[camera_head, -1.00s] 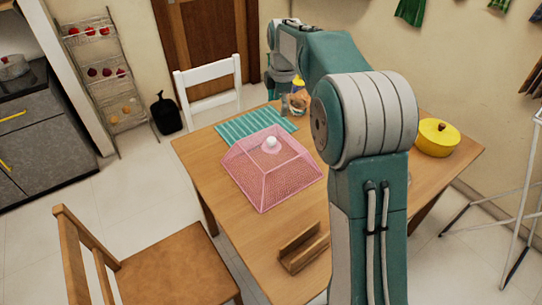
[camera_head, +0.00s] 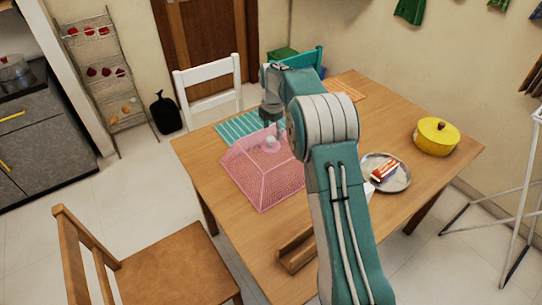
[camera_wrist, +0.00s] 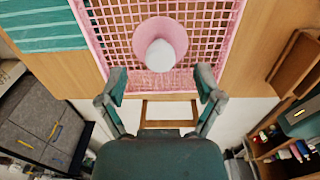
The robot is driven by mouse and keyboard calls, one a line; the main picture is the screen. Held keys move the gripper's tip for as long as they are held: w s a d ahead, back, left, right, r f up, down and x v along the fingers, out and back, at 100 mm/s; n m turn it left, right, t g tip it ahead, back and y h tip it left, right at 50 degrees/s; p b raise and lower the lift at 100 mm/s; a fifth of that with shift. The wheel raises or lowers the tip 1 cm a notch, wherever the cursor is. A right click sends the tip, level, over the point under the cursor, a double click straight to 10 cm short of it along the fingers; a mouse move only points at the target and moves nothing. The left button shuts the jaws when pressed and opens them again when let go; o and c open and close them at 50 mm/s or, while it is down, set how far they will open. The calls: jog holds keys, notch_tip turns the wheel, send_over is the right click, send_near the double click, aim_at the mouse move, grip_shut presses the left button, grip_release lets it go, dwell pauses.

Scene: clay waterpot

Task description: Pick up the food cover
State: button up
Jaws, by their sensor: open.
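The pink mesh food cover (camera_head: 262,182) stands on the wooden table, with a round white knob (camera_head: 271,142) on top. In the wrist view the cover (camera_wrist: 110,25) fills the upper middle, and its white knob (camera_wrist: 160,54) sits in a pink ring. My gripper (camera_wrist: 160,84) is open and empty, with its fingers spread left and right of the knob in the picture. The knob lies a little beyond the fingertips there. In the head view my gripper (camera_head: 272,122) is just above the knob, partly hidden by my arm.
A striped teal mat (camera_head: 238,127) lies behind the cover. A wooden holder (camera_head: 297,252) stands at the near edge. A metal plate (camera_head: 402,180) with a red-and-white item and a yellow pot (camera_head: 437,137) are on the right. Chairs stand around the table (camera_head: 215,190).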

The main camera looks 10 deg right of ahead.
aim_at(270, 138)
jog(key=f, duration=0.2)
jog(key=a+f, duration=0.1)
jog(key=f, duration=0.1)
jog(key=shift+d, duration=0.1)
jog(key=shift+d, duration=0.1)
grip_shut()
jog(key=shift+r, duration=0.1)
